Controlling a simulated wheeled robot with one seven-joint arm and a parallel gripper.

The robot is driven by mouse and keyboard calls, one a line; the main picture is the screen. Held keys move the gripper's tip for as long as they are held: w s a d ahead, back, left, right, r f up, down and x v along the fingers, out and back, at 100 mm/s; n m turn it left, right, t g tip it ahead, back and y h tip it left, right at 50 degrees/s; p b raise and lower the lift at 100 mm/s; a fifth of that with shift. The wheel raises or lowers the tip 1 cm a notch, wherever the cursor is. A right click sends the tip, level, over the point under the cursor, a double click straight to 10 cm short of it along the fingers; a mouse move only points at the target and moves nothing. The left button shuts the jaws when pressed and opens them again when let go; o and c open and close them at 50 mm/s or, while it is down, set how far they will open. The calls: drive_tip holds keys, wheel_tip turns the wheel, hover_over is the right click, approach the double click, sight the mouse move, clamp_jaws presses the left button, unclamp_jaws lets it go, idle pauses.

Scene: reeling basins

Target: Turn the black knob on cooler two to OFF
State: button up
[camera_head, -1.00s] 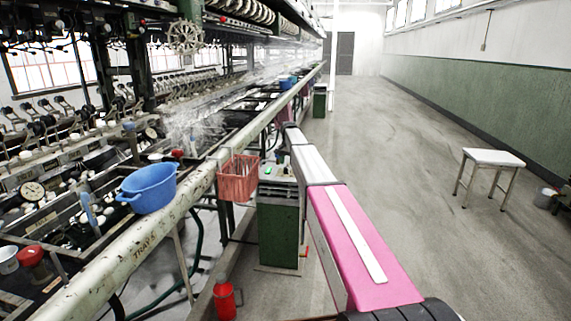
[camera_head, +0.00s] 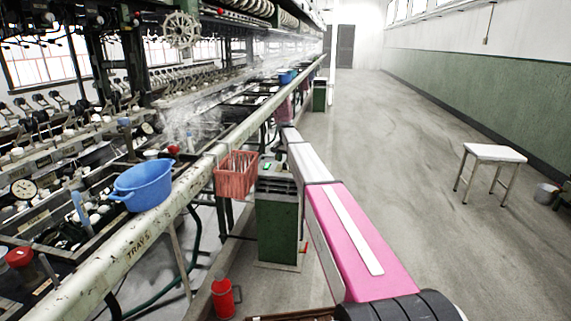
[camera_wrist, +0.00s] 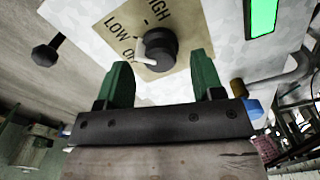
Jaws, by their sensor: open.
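The black knob (camera_wrist: 161,46) sits on a tan dial plate (camera_wrist: 104,27) lettered LOW, HIGH and a partly covered OFF. Its white pointer (camera_wrist: 139,47) points left in the wrist view, about between LOW and OFF. My gripper (camera_wrist: 161,66) is open, its two green fingers reaching up from below toward either side of the knob. Nothing is held between them, and I cannot tell whether they touch the knob. In the head view, a green cabinet (camera_head: 277,230) with a small green light stands beside my arm; the knob and my fingers do not show there.
A red basket (camera_head: 236,175) hangs on the long rail (camera_head: 140,238), near a blue basin (camera_head: 142,186). A red can (camera_head: 223,298) stands on the floor.

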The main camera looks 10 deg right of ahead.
drive_tip(key=shift+f, duration=0.9)
drive_tip(key=c, duration=0.9)
drive_tip(key=shift+n, duration=0.4)
drive_tip(key=n, duration=0.3)
drive_tip(key=shift+n, duration=2.5)
